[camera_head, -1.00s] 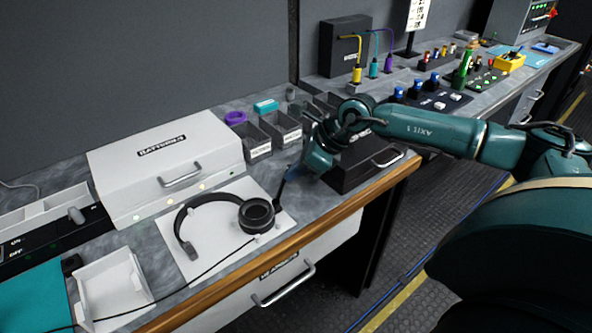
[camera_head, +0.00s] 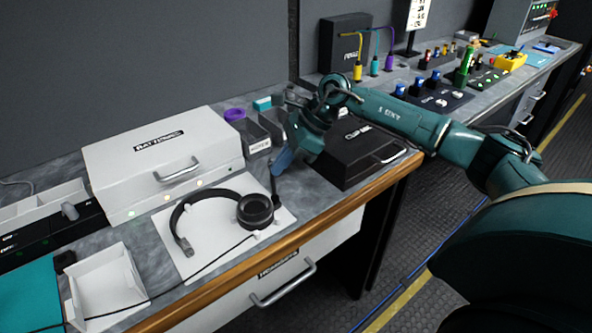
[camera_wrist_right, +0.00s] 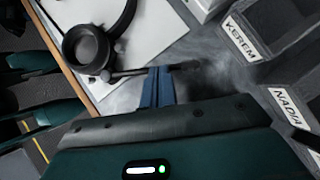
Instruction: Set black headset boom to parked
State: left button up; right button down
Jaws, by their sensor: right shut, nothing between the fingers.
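The black headset (camera_head: 181,222) lies on a white mat (camera_head: 215,260), its round earcup (camera_head: 255,211) at the right. The dark boom (camera_head: 275,186) points from the earcup toward the back of the table, past the mat. In the wrist view the boom (camera_wrist_right: 188,66) runs right from beside the earcup (camera_wrist_right: 86,47), across the tips of my blue fingers. My right gripper (camera_head: 279,170) is shut and empty, close beside the boom; I cannot tell whether they touch. My left gripper is not in view.
A white battery case (camera_head: 160,165) stands behind the mat. Labelled grey bins (camera_head: 258,141) and a black case (camera_head: 355,160) are behind and right of my gripper. A white tray (camera_head: 105,290) is at front left. The headset cable crosses the front.

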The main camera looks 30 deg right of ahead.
jog(key=shift+w+a+f+n+g+b, duration=0.15)
jog(key=shift+w+a+n+g+b, duration=0.4)
jog(key=shift+n, duration=0.35)
jog(key=shift+a+n+g+y, duration=0.25)
jog(key=shift+a+n+y, duration=0.05)
jog(key=shift+n, duration=0.1)
jog(key=shift+w+a+n+g+b, duration=0.25)
jog(key=shift+a+n+g+b, duration=0.35)
jog(key=shift+n, duration=0.3)
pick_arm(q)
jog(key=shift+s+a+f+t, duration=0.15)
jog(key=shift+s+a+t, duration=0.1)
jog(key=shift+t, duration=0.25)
pick_arm(e)
jog(key=shift+a, duration=0.3)
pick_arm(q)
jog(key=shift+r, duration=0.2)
pick_arm(e)
jog(key=shift+a, duration=0.1)
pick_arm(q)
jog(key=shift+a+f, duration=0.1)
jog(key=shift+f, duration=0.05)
